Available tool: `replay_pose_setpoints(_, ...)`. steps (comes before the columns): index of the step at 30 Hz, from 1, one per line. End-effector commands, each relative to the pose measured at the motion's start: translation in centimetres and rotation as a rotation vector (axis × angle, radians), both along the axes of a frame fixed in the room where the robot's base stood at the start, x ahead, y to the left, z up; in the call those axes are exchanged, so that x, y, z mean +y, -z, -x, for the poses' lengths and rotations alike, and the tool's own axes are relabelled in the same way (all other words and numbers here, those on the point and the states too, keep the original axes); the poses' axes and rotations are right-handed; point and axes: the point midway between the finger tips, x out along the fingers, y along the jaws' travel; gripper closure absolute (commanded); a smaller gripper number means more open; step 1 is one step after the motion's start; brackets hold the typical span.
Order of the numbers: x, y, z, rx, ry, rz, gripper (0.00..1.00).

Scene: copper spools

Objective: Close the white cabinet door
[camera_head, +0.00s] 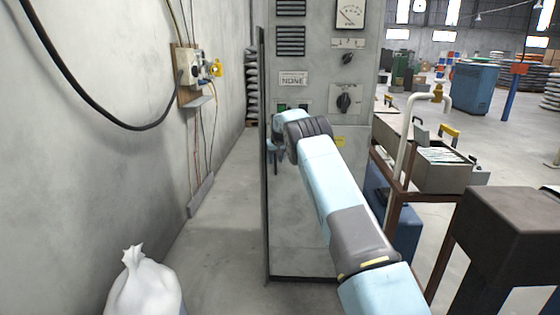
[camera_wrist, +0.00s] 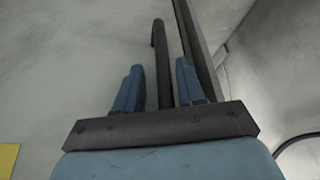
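The pale grey-white cabinet (camera_head: 320,93) stands in the middle of the head view, with vents, a gauge and knobs on its front. A dark upright edge (camera_head: 264,200) runs down its left side. How far the door stands open is unclear. My gripper (camera_head: 274,143) is at the left part of the cabinet front, partly hidden by my wrist. In the wrist view, my gripper's two blue fingers (camera_wrist: 158,85) stand apart on either side of a dark bar handle (camera_wrist: 160,55). Gaps show between fingers and handle. The door panel (camera_wrist: 85,60) is behind them.
A grey wall (camera_head: 110,150) with an electrical box (camera_head: 190,72) and cables is at left. A white sack (camera_head: 145,288) lies at lower left. A brown cart (camera_head: 400,185) with grey boxes stands right of the cabinet. Floor (camera_head: 215,225) between wall and cabinet is clear.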

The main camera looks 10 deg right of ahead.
Motion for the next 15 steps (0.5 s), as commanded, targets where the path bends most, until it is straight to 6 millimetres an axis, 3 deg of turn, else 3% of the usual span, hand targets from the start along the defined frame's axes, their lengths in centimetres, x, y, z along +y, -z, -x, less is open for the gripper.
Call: replay_pose_setpoints(15, -0.3, -8.2, 3.5, -0.003, 0.003, -0.005, 0.6)
